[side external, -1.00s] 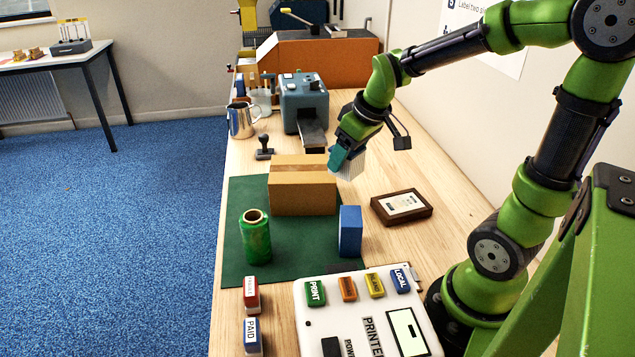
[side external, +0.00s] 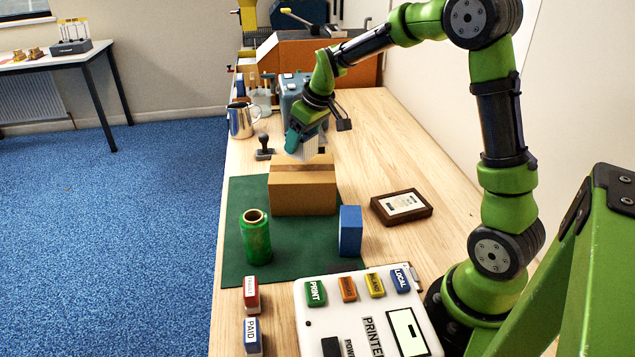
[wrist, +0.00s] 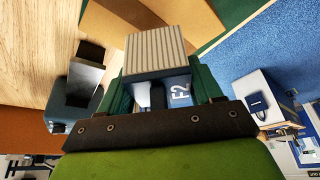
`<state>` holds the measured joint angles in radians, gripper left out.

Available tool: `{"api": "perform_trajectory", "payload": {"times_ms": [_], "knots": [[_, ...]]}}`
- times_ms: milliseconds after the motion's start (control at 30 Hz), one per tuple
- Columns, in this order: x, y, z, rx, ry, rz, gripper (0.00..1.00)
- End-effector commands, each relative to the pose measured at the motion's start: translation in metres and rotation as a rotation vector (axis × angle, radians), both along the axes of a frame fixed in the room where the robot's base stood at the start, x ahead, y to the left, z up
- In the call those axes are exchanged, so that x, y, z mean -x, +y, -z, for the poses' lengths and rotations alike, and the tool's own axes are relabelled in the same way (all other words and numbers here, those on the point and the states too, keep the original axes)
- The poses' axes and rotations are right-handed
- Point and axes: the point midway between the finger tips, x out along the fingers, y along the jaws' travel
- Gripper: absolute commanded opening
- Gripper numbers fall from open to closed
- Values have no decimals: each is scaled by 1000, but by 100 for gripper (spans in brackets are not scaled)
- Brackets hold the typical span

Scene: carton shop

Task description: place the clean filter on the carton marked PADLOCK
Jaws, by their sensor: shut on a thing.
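My gripper (side external: 297,142) is shut on a pale pleated filter (side external: 310,149), which also shows in the wrist view (wrist: 155,50) between the fingers. It holds the filter over the back edge of a brown taped carton (side external: 303,192) in the side view. I cannot tell whether the filter touches the carton or is just above or behind it. The carton stands closed on a green mat (side external: 290,255), and part of it shows at the top of the wrist view (wrist: 185,14). No PADLOCK mark is readable on its visible faces.
A green roll (side external: 255,238) and a blue box (side external: 350,230) stand in front of the carton. A framed card (side external: 401,206) lies to the right. A stamp (side external: 264,148), a metal jug (side external: 241,120) and a blue-grey machine (side external: 292,92) are behind. A white label printer (side external: 365,318) is nearest.

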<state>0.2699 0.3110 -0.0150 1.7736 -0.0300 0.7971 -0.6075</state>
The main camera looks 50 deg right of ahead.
Motion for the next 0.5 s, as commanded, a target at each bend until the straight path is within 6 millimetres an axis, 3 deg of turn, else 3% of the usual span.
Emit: {"api": "perform_trajectory", "payload": {"times_ms": [200, 500], "knots": [[-1, 0, 31, -1, 3, 1, 34], [-1, 0, 35, 0, 0, 1, 34]]}}
